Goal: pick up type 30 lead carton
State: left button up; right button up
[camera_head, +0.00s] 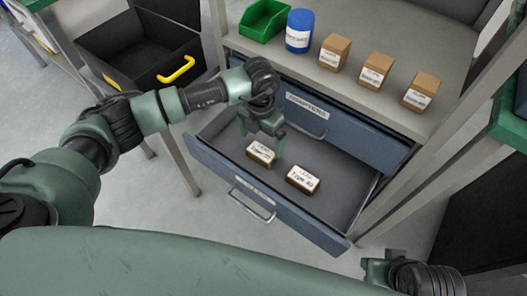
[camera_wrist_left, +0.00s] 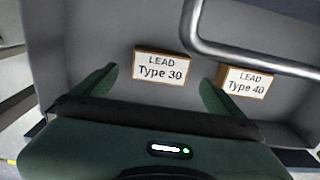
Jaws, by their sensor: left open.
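The type 30 lead carton (camera_head: 260,153) is a small brown box with a white label, lying in the open lower drawer (camera_head: 335,205). In the left wrist view the carton (camera_wrist_left: 161,66) reads "LEAD Type 30" and sits ahead of and between the fingers. A second carton, "LEAD Type 40" (camera_head: 303,179), lies to its right; it also shows in the left wrist view (camera_wrist_left: 245,83). My left gripper (camera_head: 263,137) is open and empty, over the drawer close to the type 30 carton. My right gripper (camera_head: 385,262) shows partly at the lower right; its jaws are unclear.
The drawer handle (camera_head: 252,202) is on its front. Above, the bench top holds a green bin (camera_head: 264,20), a blue jar (camera_head: 299,31) and three brown cartons (camera_head: 376,70). An upper drawer (camera_head: 340,125) stands partly out. A black crate (camera_head: 140,50) with a yellow handle is at left.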

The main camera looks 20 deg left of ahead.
aim_at(262, 152)
pick_arm(q)
notch_tip(262, 152, down, 7)
jog(key=shift+r+b, duration=0.2)
jog(key=shift+b, duration=0.5)
jog(key=c, duration=1.3)
jog(key=shift+r, duration=0.15)
